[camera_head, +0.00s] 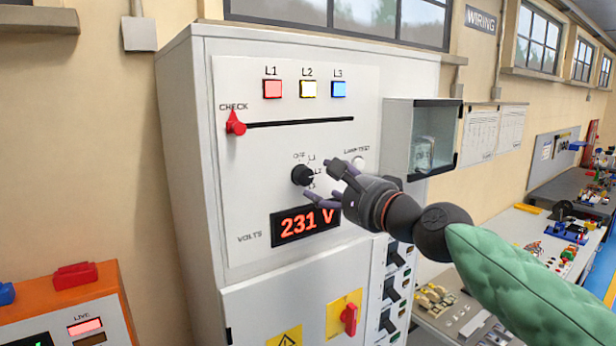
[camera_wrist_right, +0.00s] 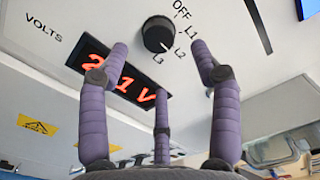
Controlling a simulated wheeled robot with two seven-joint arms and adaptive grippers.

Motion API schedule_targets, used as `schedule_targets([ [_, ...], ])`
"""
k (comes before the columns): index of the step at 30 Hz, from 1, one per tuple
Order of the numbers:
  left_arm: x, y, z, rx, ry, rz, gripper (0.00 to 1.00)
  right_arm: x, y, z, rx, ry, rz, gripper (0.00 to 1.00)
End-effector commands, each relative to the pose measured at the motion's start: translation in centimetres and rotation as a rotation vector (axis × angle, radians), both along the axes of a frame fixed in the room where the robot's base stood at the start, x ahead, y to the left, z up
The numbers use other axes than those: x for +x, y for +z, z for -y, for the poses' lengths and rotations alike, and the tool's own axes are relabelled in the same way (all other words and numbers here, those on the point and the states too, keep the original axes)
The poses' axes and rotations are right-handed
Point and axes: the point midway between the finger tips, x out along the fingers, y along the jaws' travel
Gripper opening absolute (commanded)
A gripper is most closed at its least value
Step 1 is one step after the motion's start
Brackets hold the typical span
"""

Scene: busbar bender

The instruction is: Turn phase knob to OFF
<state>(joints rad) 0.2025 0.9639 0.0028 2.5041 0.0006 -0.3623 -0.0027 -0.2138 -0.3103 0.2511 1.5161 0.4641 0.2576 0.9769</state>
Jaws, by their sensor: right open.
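The black round phase knob (camera_head: 302,174) is on the white cabinet's front panel, with OFF, L1, L2 and L3 marked around it. In the right wrist view, the knob (camera_wrist_right: 157,34) has a small white mark on the side toward L2 and L3, away from OFF; I cannot tell which of the two it meets. My right gripper (camera_head: 322,182) is open, its purple fingers spread just in front and to the right of the knob. In the wrist view, the knob is beyond and between the fingertips (camera_wrist_right: 160,58), apart from them. My left gripper is not in view.
A red display (camera_head: 306,223) reading 231 V is below the knob. A red CHECK lever (camera_head: 236,124) sits at the slot's left end. L1, L2 and L3 lamps line the top. An open clear-fronted box (camera_head: 422,138) juts out at the right. A red switch (camera_head: 349,319) is below.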

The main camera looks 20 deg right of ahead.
Motion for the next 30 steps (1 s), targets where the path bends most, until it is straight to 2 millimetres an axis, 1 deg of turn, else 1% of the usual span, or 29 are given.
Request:
schedule_targets([
  [1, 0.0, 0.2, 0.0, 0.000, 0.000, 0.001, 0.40, 1.0, -0.1, -0.4, -0.001, 0.002, -0.003, 0.64],
  [3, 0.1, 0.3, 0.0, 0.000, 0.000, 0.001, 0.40, 2.2, 0.0, -0.8, -0.002, 0.001, -0.001, 0.64],
  [6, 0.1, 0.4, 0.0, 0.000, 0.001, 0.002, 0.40, 3.7, 0.0, -1.4, -0.002, 0.001, -0.001, 0.64],
  [10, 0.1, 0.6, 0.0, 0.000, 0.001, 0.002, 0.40, 5.1, 0.0, -1.9, 0.000, 0.001, -0.001, 0.64],
  [15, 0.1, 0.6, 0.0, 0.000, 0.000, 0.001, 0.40, 6.0, 0.0, -2.2, 0.000, 0.000, 0.000, 0.64],
  [24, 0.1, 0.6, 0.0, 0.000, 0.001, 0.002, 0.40, 6.1, 0.0, -2.3, -0.001, 0.000, 0.000, 0.64],
  [25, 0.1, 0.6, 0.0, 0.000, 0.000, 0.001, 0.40, 6.1, 0.0, -2.3, -0.001, 0.000, 0.000, 0.58],
  [26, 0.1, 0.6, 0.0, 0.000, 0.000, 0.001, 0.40, 6.1, 0.0, -2.3, -0.001, 0.000, 0.000, 0.50],
  [27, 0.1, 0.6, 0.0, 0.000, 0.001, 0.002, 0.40, 6.1, 0.0, -2.3, -0.001, 0.000, 0.000, 0.39],
  [29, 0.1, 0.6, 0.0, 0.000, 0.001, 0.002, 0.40, 6.1, 0.0, -2.3, -0.001, 0.000, 0.000, 0.22],
  [30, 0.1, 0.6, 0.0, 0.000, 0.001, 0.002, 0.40, 6.1, 0.0, -2.2, -0.001, 0.000, 0.000, 0.10],
])
